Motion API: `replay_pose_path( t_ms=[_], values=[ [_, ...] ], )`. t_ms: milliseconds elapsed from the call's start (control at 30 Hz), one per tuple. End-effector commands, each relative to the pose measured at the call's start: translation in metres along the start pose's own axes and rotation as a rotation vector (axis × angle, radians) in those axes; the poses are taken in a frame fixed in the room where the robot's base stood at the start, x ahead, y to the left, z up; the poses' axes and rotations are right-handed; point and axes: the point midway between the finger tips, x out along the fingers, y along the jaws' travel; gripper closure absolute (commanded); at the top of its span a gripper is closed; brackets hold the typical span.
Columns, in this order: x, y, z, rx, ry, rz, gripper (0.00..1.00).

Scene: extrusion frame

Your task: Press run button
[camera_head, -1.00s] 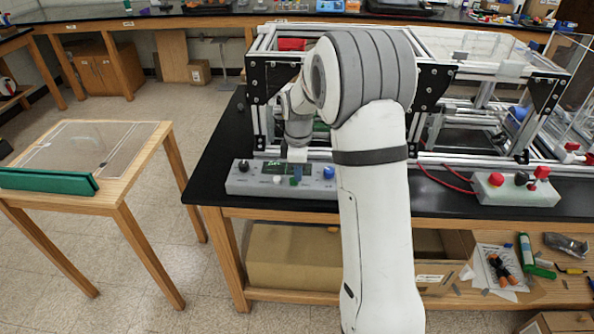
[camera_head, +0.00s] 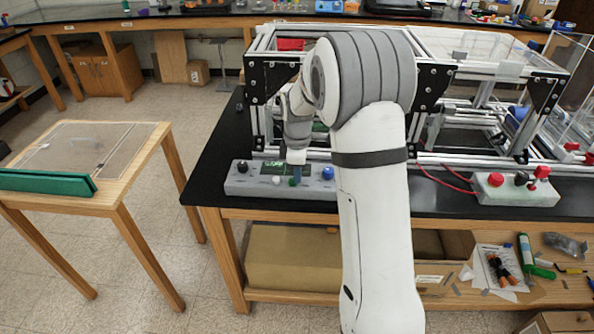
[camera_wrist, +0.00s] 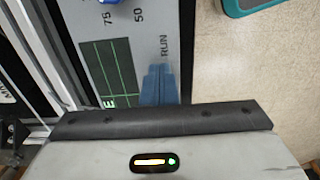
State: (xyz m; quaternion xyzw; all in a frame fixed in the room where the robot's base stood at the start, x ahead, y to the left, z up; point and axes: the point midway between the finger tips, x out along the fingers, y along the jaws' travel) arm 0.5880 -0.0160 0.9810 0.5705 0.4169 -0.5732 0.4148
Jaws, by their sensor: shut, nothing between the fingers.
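The grey control box (camera_head: 250,187) sits along the front edge of the black bench, with a dark screen, a black knob, a blue knob and small white and green buttons. In the wrist view the printed RUN label (camera_wrist: 163,46) shows on its panel (camera_wrist: 128,28). My gripper (camera_head: 296,180) is shut, its blue fingers pointing down at the panel by the green button (camera_head: 292,183). The fingers also show beside the RUN label in the wrist view (camera_wrist: 157,72). They cover the spot below that label, so the run button cannot be seen there. Whether they touch it, I cannot tell.
An aluminium extrusion frame (camera_head: 470,160) stands on the bench behind the box. A second grey box (camera_head: 515,190) with red and black buttons lies to the right, with red cables. A wooden table (camera_head: 125,190) with a green item (camera_head: 45,182) stands apart at the left.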

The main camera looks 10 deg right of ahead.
Motion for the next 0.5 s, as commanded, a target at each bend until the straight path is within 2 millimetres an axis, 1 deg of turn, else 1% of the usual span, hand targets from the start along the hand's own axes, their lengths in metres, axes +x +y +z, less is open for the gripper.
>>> replay_pose_path(
  t_ms=[33, 100, 167, 300, 400, 500],
  values=[
    [-0.019, 0.000, 0.000, -0.001, 0.003, 0.008, 1.00],
    [-0.039, 0.001, -0.001, -0.001, 0.006, 0.019, 1.00],
    [-0.047, 0.002, -0.001, -0.001, 0.008, 0.025, 1.00],
    [-0.081, 0.003, -0.001, -0.001, 0.008, 0.027, 1.00],
    [-0.102, 0.003, -0.001, -0.001, 0.008, 0.026, 1.00],
    [-0.118, 0.003, -0.001, -0.001, 0.008, 0.026, 1.00]
  ],
)
